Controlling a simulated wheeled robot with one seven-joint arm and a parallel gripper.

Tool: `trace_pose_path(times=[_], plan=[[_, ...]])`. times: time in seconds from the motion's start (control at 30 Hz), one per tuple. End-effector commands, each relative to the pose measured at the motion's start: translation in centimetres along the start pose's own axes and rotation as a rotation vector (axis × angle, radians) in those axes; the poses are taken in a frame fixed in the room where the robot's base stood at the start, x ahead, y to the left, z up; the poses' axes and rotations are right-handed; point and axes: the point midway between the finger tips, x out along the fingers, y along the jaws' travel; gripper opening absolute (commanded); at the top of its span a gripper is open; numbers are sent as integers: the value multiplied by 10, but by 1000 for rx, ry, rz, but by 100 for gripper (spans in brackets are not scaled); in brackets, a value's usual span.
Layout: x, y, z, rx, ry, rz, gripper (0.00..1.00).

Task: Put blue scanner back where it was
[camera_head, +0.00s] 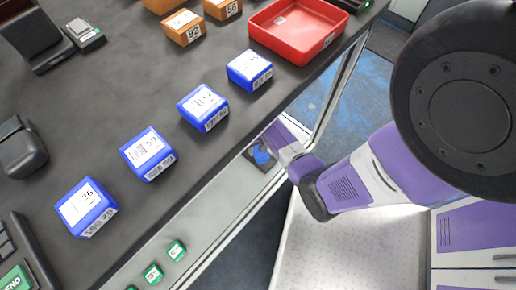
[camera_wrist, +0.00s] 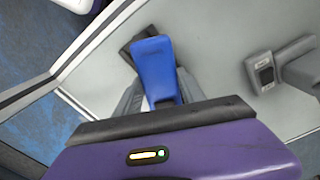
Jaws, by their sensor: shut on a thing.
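The blue scanner (camera_wrist: 153,66) is in the wrist view, between the two grey fingers of my gripper (camera_wrist: 160,92), which are shut on it. A dark piece shows beside its far end; I cannot tell whether it is part of the scanner or a holder behind it. In the head view my gripper (camera_head: 272,146) is beside the table's front edge, and a small part of the blue scanner (camera_head: 261,155) shows at its tip. Most of the scanner is hidden there. I cannot tell whether the scanner touches the pale panel.
A grey scanner-like device (camera_wrist: 265,76) is at the right on the pale panel (camera_wrist: 215,45). Several blue boxes (camera_head: 148,153) stand along the dark table (camera_head: 120,95). A red tray (camera_head: 298,28) and orange boxes (camera_head: 183,27) are farther back. Small green labels (camera_head: 153,273) mark the front panel.

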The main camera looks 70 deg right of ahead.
Motion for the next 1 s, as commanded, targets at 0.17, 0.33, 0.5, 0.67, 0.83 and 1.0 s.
trace_pose_path(times=[0.17, 0.33, 0.5, 0.67, 0.83, 1.0], plan=[[17, 0, 0, 1, 0, 0, 0], [38, 0, -1, 1, 1, 0, 0], [38, 0, -1, 0, 2, 0, 0], [40, 0, -1, 0, 1, 0, 0], [45, 0, 0, 0, 1, 0, 0], [49, 0, 0, 0, 1, 0, 0]])
